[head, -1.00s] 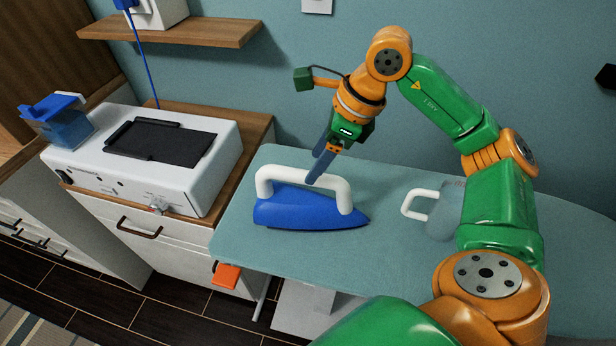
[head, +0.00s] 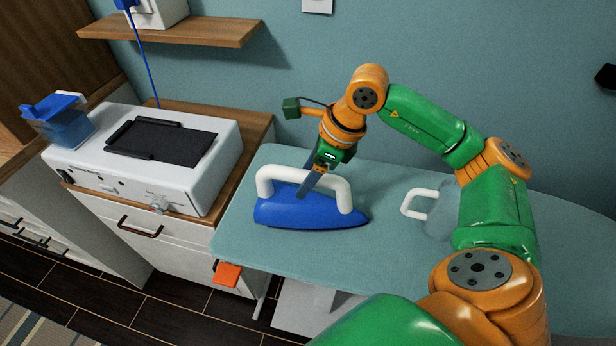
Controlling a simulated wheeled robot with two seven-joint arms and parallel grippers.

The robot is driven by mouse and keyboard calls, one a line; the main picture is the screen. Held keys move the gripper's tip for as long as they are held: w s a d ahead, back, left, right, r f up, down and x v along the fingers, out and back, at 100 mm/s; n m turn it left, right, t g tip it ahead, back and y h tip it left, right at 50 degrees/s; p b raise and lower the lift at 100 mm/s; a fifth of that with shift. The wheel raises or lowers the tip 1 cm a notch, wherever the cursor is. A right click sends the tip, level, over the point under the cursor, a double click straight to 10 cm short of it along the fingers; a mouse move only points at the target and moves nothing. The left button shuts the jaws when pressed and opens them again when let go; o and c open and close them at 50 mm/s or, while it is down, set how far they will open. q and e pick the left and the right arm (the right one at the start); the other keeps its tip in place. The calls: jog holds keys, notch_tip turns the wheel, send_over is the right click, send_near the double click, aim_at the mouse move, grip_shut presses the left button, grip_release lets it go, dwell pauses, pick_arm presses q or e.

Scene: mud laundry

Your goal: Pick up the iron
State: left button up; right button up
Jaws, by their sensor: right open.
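The iron (head: 306,212) is blue with a white arched handle (head: 264,182) and stands on the left part of the ironing board, its tip pointing right. My right gripper (head: 307,190) comes down from above at the middle of the handle, fingers pointing down and slightly left. The gripper is open, with a finger in front of the handle bar; the other finger is largely hidden, so I cannot tell if the bar is between them. The iron sits flat on the board. My left gripper is not in view.
The teal ironing board (head: 370,250) has free room in front of the iron. A clear jug with a white handle (head: 414,203) stands to the right, partly behind my arm. A white machine (head: 195,190) sits on the cabinet at left. A wooden shelf (head: 185,32) hangs above.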

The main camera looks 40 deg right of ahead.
jog(key=shift+c, duration=0.2)
grip_shut()
jog(key=shift+r, duration=0.15)
